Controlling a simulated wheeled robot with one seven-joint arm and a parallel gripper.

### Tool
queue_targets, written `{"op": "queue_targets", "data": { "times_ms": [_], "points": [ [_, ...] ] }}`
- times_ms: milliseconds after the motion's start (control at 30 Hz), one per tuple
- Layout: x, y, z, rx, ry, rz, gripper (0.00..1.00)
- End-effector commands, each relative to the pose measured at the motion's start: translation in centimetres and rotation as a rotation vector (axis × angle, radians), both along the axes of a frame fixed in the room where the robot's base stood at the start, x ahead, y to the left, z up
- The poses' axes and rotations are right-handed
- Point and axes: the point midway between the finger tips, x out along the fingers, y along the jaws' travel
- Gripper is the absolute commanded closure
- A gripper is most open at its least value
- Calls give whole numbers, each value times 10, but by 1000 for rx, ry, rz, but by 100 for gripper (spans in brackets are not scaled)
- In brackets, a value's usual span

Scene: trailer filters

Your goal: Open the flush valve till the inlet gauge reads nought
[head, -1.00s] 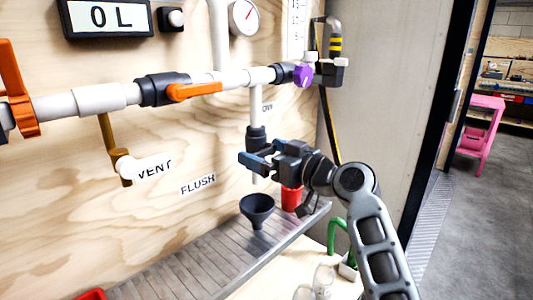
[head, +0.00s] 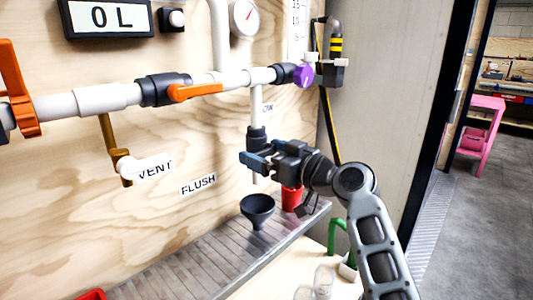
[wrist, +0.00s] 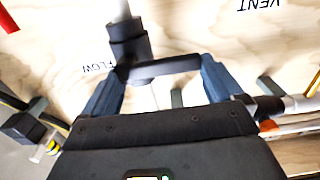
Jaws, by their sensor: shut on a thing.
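A dark valve body (head: 257,138) sits on a white drop pipe (head: 256,105) below the main line; it also shows in the wrist view (wrist: 130,42). My gripper (head: 262,160), with blue fingers, is just below it. In the wrist view my gripper (wrist: 163,88) has a finger at each end of a grey lever (wrist: 165,68) under the valve body and is shut on it. The FLUSH label (head: 198,184) is on the board to the lower left. A round gauge (head: 244,18) has a red needle; its figures are too small to read.
A black funnel (head: 257,208) and a red container (head: 292,198) stand below my gripper by a ribbed metal tray (head: 190,262). An orange lever (head: 195,91) is on the main pipe. A display (head: 108,17) reads "0 L". The open doorway is at right.

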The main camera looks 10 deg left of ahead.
Motion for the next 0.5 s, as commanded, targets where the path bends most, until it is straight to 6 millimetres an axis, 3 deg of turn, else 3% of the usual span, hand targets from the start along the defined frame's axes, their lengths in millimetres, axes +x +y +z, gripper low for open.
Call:
{"op": "queue_targets", "data": {
  "times_ms": [500],
  "points": [
    [2,-2,10,140,180,0,61]
  ]
}}
